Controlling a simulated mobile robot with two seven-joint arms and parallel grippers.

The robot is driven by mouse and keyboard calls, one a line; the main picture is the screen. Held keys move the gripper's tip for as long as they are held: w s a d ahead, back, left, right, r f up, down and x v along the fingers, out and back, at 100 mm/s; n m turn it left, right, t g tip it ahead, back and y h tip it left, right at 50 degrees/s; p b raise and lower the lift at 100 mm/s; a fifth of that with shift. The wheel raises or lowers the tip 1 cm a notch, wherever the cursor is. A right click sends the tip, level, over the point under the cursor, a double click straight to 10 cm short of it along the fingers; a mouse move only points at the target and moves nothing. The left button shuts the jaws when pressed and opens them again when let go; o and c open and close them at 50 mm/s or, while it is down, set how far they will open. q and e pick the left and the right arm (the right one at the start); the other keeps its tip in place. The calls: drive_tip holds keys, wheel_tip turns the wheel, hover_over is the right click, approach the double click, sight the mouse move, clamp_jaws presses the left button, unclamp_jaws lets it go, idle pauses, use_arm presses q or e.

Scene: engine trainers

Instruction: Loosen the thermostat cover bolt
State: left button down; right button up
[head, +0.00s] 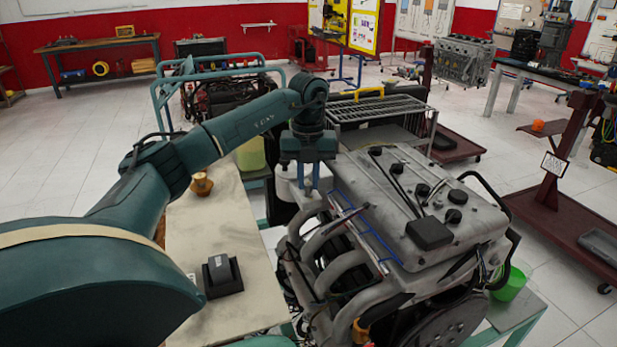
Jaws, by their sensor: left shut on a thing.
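The large grey engine (405,215) stands on a teal stand, with its cover and black caps on top and curved intake pipes on its left side. My left gripper (308,184) points straight down at the engine's back left corner, beside a pale metal housing (285,188). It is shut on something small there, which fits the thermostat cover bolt. The bolt itself is too small and too hidden between the fingers to make out. My right gripper is not in view.
A beige worktop (222,300) left of the engine holds a black box (222,275) and a brass-coloured part (201,184). A wire rack (380,108) stands behind the engine. A green bucket (510,284) is at its right. A dark red stand (560,205) is further right.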

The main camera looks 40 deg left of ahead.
sight(308, 183)
use_arm(q)
drive_tip(key=shift+r+n, duration=0.1)
drive_tip(key=shift+n, duration=1.9)
drive_tip(key=c, duration=1.3)
unclamp_jaws()
drive_tip(key=shift+c, duration=0.2)
